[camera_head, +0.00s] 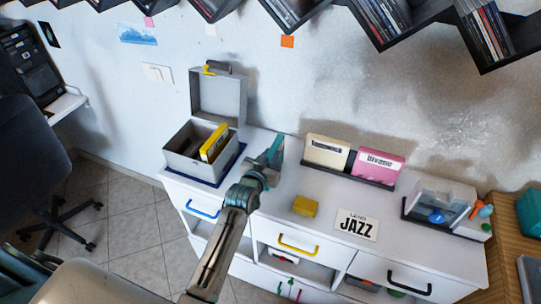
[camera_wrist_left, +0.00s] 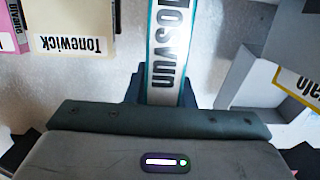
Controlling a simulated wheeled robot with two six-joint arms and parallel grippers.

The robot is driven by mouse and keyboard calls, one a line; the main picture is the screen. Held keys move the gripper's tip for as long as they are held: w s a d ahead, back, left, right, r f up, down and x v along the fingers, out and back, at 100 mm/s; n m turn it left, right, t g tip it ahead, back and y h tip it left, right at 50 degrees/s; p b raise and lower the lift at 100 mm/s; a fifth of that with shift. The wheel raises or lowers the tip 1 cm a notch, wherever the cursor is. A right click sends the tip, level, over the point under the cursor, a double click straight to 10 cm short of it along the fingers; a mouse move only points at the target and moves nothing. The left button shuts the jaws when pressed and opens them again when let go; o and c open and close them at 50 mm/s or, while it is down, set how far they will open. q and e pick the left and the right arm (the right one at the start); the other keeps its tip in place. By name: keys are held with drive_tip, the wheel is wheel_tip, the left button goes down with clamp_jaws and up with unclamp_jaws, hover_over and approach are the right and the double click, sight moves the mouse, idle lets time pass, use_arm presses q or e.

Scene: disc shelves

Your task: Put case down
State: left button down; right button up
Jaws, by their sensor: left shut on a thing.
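My left gripper (camera_head: 262,172) is shut on a teal-edged case (camera_head: 274,149) and holds it upright above the white cabinet, to the right of the open grey box (camera_head: 182,163). In the left wrist view the case (camera_wrist_left: 172,45) stands between the fingers, its white spine reading "Josvun". The box has its lid raised and a yellow case (camera_head: 214,142) inside. A cream case (camera_head: 326,151) and a pink case (camera_head: 377,164) stand in a dark rack; the cream one reads "Tonewick" (camera_wrist_left: 75,44) in the wrist view. My right gripper is not in view.
The white cabinet top (camera_head: 410,240) has clear room at the front. A yellow block (camera_head: 305,206) and a "JAZZ" card (camera_head: 357,225) lie on it. A clear-lidded device (camera_head: 440,203) stands at the right. Dark disc shelves (camera_head: 430,14) hang above.

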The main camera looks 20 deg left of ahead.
use_arm(q)
drive_tip(key=shift+f, duration=0.15)
drive_tip(key=c, duration=1.3)
unclamp_jaws()
drive_tip(key=shift+o, duration=0.2)
drive_tip(key=shift+r, duration=0.25)
drive_tip(key=s+r+b, duration=0.1)
drive_tip(key=s+b, duration=0.2)
drive_tip(key=s, duration=0.9)
drive_tip(key=shift+a+r, duration=0.15)
drive_tip(key=shift+r, duration=0.2)
